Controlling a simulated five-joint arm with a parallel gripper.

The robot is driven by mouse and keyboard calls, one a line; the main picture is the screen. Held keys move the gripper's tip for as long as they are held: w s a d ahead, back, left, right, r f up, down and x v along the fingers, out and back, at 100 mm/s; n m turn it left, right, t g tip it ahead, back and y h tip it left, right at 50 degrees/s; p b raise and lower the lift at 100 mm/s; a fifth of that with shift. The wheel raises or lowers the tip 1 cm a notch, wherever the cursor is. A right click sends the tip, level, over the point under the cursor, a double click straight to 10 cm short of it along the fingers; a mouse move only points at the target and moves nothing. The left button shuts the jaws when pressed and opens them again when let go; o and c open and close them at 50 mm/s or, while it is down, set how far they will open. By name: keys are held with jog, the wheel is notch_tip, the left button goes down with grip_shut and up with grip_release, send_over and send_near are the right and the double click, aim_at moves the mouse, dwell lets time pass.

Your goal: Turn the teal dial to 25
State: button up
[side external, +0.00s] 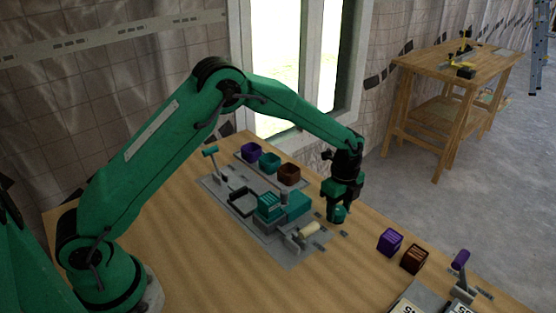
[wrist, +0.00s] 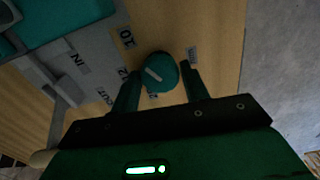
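The teal dial (wrist: 160,67) is a round knob with a pale pointer line, set among printed labels; one label reads 10 (wrist: 126,37) and others are too dark or cut off to read surely. My gripper (wrist: 160,76) has one finger on each side of the dial in the wrist view, the fingertips very close to its rim. I cannot tell whether they touch it. In the side external view my gripper (side external: 339,207) points down at the bench, right of the grey panel. The teal shape at its tip looks like the dial, and its scale is hidden there.
The grey panel (side external: 225,192) carries teal blocks (side external: 285,206), a cream cylinder (side external: 307,229) and a teal-topped lever (side external: 211,152). Purple, teal and brown bins stand behind. A purple cube (side external: 390,241), a brown cube (side external: 414,259) and a purple-handled lever (side external: 460,260) are at right.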

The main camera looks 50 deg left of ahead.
jog(key=c, duration=0.5)
jog(key=shift+n, duration=0.4)
jog(key=n, duration=1)
jog(key=shift+n, duration=0.3)
jog(key=n, duration=1.2)
jog(key=shift+a+n, duration=0.1)
jog(key=shift+n, duration=0.2)
